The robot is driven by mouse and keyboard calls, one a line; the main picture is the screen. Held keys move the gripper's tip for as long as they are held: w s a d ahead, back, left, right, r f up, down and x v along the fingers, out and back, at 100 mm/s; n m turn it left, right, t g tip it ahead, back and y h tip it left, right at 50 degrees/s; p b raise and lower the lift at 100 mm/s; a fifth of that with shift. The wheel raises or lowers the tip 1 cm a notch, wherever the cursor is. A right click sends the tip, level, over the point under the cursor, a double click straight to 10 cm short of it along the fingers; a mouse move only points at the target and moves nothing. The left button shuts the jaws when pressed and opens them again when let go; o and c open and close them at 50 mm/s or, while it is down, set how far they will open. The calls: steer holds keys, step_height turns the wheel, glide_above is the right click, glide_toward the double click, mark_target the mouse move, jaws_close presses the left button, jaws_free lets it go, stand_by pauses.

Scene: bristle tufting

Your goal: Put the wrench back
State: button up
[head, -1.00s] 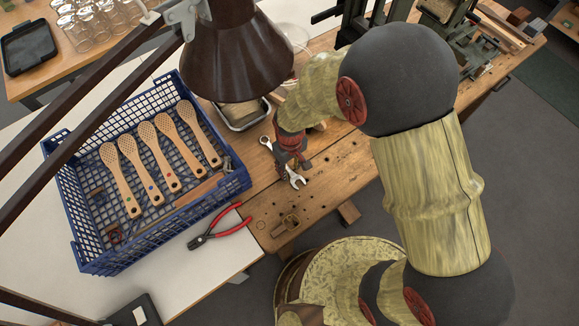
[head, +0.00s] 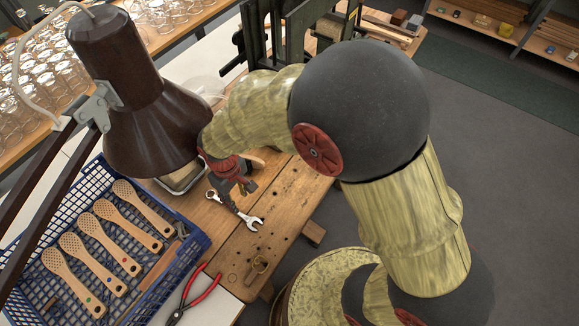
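The wrench (head: 251,221) is a silver double-ended tool above or on the wooden workbench, right of the blue crate. Its open jaw points to the lower right and its ring end (head: 212,195) shows at the upper left. My gripper (head: 233,201), red and dark, is right over the wrench's middle and hides much of its shaft. I cannot tell whether the fingers are closed on it, or whether the wrench touches the bench.
A blue crate (head: 186,262) holds several perforated wooden paddles. Red-handled pliers (head: 204,289) and a small brass piece (head: 257,267) lie near the bench's front edge. A brown lamp (head: 150,120) hangs close on the left. A grey tray (head: 184,181) is behind the gripper.

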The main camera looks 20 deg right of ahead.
steer(key=s+d+r+m+t, duration=0.1)
steer(key=d+r+m, duration=0.1)
steer(key=d+r, duration=0.5)
steer(key=s+d+r+m+t, duration=0.15)
steer(key=d+r, duration=0.25)
steer(key=r, duration=0.6)
steer(key=s+d+r+m+t, duration=0.3)
steer(key=s+d+r+m, duration=0.1)
steer(key=s+d+r, duration=0.4)
step_height(320, 180, up, 2)
steer(key=shift+s+d, duration=0.35)
steer(key=shift+s, duration=0.3)
